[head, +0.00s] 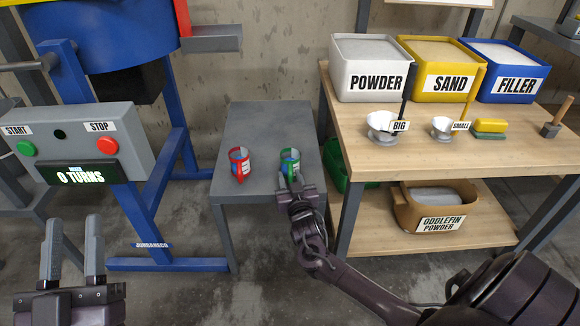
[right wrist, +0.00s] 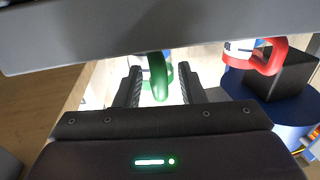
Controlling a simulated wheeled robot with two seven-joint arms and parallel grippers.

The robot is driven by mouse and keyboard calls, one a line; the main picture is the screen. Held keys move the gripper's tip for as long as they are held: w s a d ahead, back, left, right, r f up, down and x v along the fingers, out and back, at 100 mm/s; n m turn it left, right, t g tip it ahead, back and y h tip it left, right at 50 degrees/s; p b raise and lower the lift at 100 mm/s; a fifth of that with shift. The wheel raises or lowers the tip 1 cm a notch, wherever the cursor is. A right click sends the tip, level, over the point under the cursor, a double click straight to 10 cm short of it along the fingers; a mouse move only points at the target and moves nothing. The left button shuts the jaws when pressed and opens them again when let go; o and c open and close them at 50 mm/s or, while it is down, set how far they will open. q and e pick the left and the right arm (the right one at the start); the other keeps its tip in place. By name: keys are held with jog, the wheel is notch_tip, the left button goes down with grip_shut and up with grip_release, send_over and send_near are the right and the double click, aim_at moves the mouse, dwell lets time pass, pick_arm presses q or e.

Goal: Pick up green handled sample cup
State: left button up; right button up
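The green handled sample cup (head: 289,155) stands upright on the small grey table (head: 270,120), near its right side. My right gripper (head: 296,184) is at the cup's near side. In the right wrist view, the green handle (right wrist: 158,76) lies between the two open fingers (right wrist: 160,88), with a gap visible on each side. Much of the cup body is hidden there. A red handled cup (head: 239,163) stands to the left on the same table; its red handle (right wrist: 270,58) also shows in the right wrist view. My left gripper (head: 73,252) is open and empty at the lower left.
A wooden shelf table (head: 400,150) stands close on the right, with powder (head: 372,70), sand (head: 440,75) and filler (head: 502,75) bins and two scoops. A blue-framed mixer with a control box (head: 85,145) stands at the left. The grey table's far part is clear.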

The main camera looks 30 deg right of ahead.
aim_at(290, 173)
grip_shut()
jog(key=shift+r, duration=0.1)
dwell(0.4)
